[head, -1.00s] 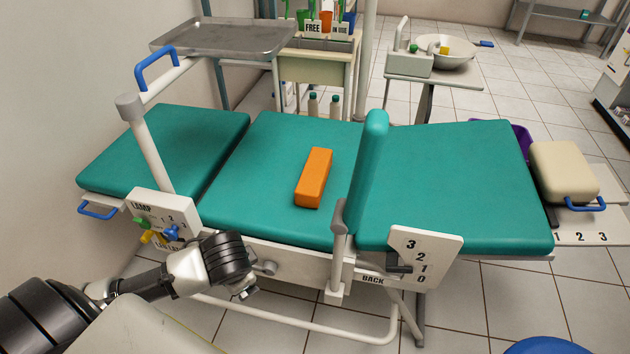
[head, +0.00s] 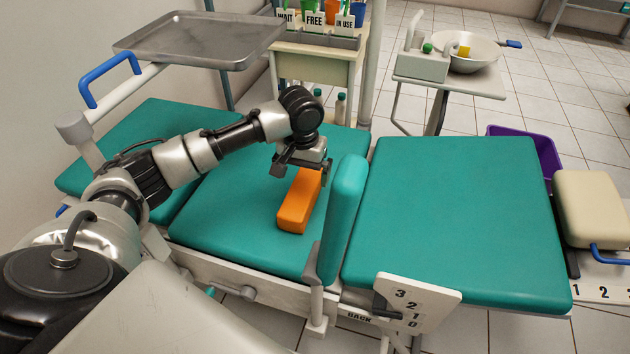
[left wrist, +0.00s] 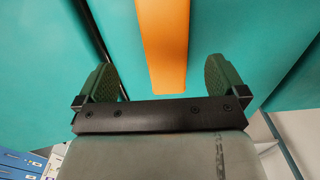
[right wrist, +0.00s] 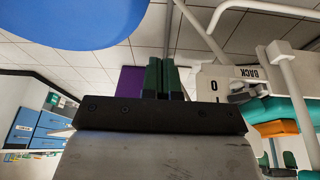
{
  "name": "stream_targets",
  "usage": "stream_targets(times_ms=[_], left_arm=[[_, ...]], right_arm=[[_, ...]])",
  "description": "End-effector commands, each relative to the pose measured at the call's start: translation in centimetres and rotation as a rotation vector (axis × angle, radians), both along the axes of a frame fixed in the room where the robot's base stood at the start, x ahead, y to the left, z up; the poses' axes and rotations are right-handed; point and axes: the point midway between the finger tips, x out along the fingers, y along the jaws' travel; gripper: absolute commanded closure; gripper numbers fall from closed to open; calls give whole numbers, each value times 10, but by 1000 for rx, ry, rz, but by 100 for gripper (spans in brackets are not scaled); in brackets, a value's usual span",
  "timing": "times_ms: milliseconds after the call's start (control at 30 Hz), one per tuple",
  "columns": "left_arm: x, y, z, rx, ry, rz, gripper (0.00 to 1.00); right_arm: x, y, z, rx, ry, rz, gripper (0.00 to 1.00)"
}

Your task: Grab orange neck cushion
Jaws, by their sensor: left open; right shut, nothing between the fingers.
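The orange neck cushion (head: 297,207) is a long block lying on the teal middle section of the dental chair (head: 225,225). My left gripper (head: 300,167) is over the cushion's far end in the head view and hides part of it. In the left wrist view the left gripper (left wrist: 162,82) is open, with the cushion (left wrist: 164,40) between and beyond the fingers, not visibly gripped. My right gripper (right wrist: 164,76) is shut and empty, seen only in the right wrist view. There the cushion (right wrist: 276,128) shows as an orange strip at the right.
A teal upright armrest (head: 343,205) stands just right of the cushion. A metal tray (head: 200,40) on a white arm hangs at the upper left. A numbered back lever plate (head: 408,300) sits at the chair's front. A purple bin (head: 530,150) stands behind right.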

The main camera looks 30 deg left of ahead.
Motion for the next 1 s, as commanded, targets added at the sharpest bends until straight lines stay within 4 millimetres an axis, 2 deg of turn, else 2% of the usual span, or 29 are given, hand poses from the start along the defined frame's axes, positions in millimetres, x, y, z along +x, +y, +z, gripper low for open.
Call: stream_targets(times_ms=[167,400,533,733,1000], left_arm=[[1,-1,-13,-4,3,4,0],[1,-1,-51,-5,2,2,0],[1,0,-58,-3,1,1,0],[0,5,-75,-3,0,3,0],[-1,7,-98,-3,1,2,0]], right_arm=[[0,0,-6,0,1,0,100],[0,0,-18,0,1,0,100],[2,1,-19,3,-14,2,100],[29,9,-18,35,-175,14,100],[68,23,-3,92,-437,34,100]])
